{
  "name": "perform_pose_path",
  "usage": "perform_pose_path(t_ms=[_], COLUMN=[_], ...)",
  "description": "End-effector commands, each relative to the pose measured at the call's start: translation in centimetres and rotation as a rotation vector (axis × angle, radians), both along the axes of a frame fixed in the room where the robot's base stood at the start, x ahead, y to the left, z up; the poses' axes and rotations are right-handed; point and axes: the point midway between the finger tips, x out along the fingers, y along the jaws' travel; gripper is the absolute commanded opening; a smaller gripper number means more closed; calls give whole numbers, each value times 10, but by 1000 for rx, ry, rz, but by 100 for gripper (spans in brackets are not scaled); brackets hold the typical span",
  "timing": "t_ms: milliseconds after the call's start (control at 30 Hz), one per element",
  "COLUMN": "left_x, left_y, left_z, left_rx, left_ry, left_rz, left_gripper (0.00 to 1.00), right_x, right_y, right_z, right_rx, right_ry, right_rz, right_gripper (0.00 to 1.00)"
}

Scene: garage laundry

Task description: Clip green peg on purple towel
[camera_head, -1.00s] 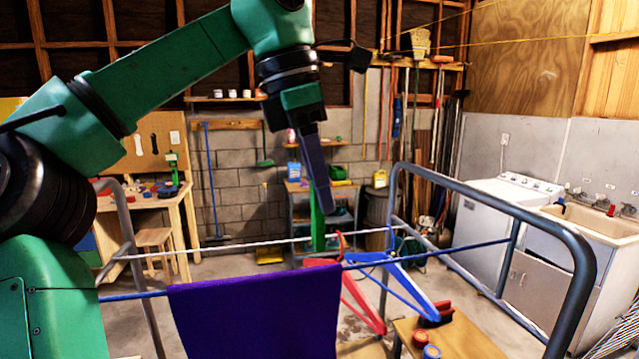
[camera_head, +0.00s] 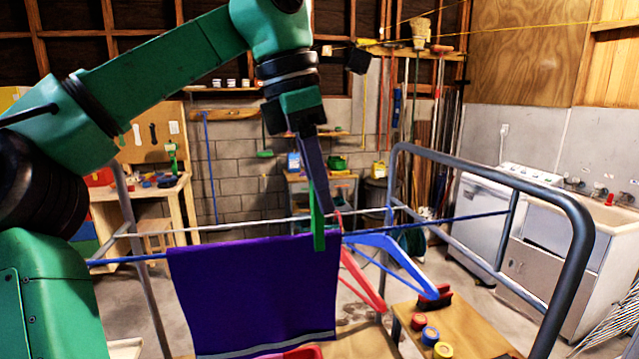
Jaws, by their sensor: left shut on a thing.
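The purple towel (camera_head: 250,290) hangs over the front blue line of the drying rack, with a grey-green stripe near its lower edge. The green peg (camera_head: 319,228) is upright at the towel's top right corner, its lower end overlapping the towel's top edge. Whether it straddles the line and cloth I cannot tell. My left gripper (camera_head: 318,190) points down from above and is shut on the peg's upper part. My right gripper is not in view.
Red and blue hangers (camera_head: 385,250) hang just right of the towel. The rack's grey metal frame (camera_head: 545,205) rises at the right. A wooden table (camera_head: 460,335) with several coloured round items stands at the lower right.

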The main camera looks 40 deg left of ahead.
Motion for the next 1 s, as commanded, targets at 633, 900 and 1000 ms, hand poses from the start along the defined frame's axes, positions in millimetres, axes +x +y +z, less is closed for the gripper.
perform_pose_path(t_ms=[633,900,1000], left_x=[0,0,0], left_y=[0,0,0], left_z=[-31,-30,-29], left_rx=[1,0,0], left_ry=[1,0,0], left_rz=[0,0,0], left_gripper=[37,61,61], right_x=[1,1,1], right_y=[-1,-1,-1], right_z=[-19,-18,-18], right_rx=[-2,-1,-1], right_ry=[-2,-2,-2], right_rz=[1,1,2], right_gripper=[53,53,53])
